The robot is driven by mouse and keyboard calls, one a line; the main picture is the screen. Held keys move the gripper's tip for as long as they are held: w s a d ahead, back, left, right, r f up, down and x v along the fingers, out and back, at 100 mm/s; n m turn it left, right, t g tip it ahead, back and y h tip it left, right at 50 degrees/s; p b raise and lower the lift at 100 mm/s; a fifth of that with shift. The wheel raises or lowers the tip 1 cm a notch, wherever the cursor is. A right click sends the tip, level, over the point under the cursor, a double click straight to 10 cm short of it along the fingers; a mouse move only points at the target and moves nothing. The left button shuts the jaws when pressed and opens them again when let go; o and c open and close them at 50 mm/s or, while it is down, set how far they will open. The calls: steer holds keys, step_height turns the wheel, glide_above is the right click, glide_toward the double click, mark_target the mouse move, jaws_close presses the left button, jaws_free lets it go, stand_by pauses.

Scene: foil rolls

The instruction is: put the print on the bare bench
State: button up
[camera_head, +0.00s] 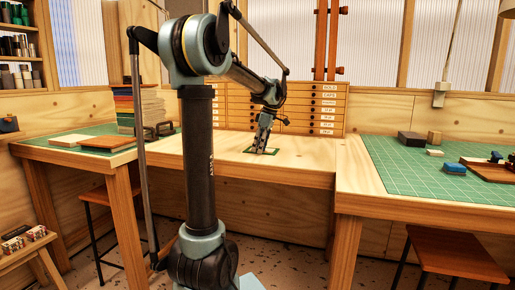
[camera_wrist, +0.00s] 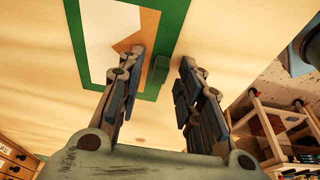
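The print, with a green border, a white inner field and an orange-brown shape, lies flat on the bare wooden middle bench (camera_head: 310,160). In the head view the print (camera_head: 249,150) is a small dark-green-edged patch partly hidden by my gripper (camera_head: 261,149). I see no finger touching the tab.
A green cutting mat (camera_head: 420,175) with blocks and a wooden tray lies on the right bench. The left bench holds a stack of boards (camera_head: 140,108) and flat panels (camera_head: 105,142). A drawer cabinet (camera_head: 320,105) stands behind the middle bench. Bare wood surrounds the print.

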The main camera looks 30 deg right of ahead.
steer(key=shift+r, duration=0.15)
steer(key=v, duration=1.1)
steer(key=shift+s+r, duration=0.15)
steer(key=shift+r, duration=0.25)
steer(key=s+a+f+m, duration=0.1)
steer(key=a+f, duration=0.3)
steer(key=a, duration=0.5)
steer(key=s+a+f+m+h, duration=0.15)
steer(key=a+f, duration=0.25)
steer(key=a, duration=0.5)
steer(key=s+a+f+m+y, duration=0.1)
steer(key=a+f, duration=0.3)
steer(key=a, duration=0.5)
steer(key=s+a+f+m, duration=0.2)
steer(key=s+a+f, duration=0.5)
steer(key=f, duration=0.3)
steer(key=s+a+f+m+h, duration=0.1)
steer(key=s+a+f+m, duration=0.1)
steer(key=s+a+f, duration=0.5)
step_height(320, 180, down, 4)
steer(key=shift+a+r, duration=0.1)
steer(key=shift+a, duration=0.35)
steer(key=shift+s+m+h, duration=0.1)
steer(key=shift+m+h, duration=0.15)
